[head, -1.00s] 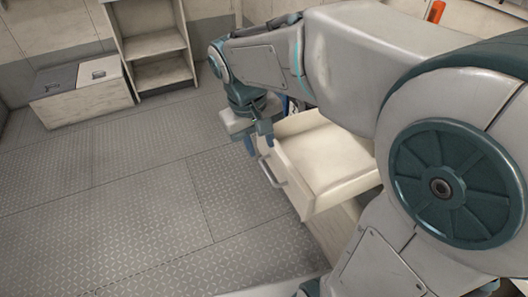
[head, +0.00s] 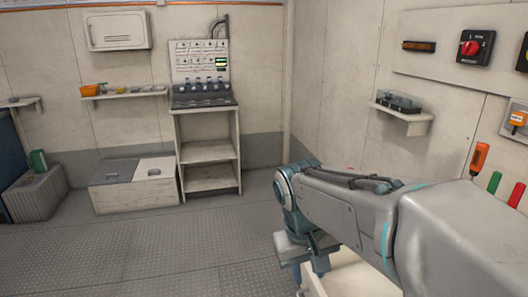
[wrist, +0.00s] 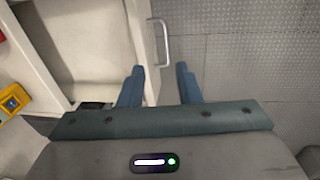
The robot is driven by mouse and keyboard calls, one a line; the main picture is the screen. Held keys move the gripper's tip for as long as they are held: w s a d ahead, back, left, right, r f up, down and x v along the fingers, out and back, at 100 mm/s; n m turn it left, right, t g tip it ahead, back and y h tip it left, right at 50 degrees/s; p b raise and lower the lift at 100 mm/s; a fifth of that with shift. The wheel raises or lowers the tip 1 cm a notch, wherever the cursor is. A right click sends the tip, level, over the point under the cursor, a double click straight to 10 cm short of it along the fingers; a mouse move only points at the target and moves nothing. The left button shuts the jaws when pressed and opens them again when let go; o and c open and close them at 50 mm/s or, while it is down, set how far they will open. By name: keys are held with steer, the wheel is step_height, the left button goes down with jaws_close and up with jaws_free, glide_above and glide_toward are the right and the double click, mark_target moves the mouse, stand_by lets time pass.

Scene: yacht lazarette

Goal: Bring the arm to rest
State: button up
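My gripper (head: 307,278) hangs pointing down at the end of my arm, low in the head view, by the pulled-out drawer (head: 352,278). In the wrist view the two blue fingers of my gripper (wrist: 160,84) stand apart with nothing between them. The drawer's front edge and its metal handle (wrist: 163,42) lie beyond the fingertips, and I see no clear contact. The drawer interior (wrist: 85,45) is at the left of the wrist view, and the visible part looks mostly bare. My arm hides part of the drawer in the head view.
A control console (head: 204,95) stands on a shelf unit at the back wall, with a low bin box (head: 133,184) beside it. A switch panel (head: 455,50) and small shelf (head: 404,117) are on the right wall. Open floor (head: 120,255) lies at left.

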steer(key=s+d+r+m+t+y+p, duration=0.1)
steer(key=s+d+r+p, duration=0.4)
steer(key=p, duration=0.5)
steer(key=shift+s+d+r+m+t+y, duration=0.25)
steer(key=shift+s+r+m+t, duration=0.35)
steer(key=shift+s+r, duration=0.6)
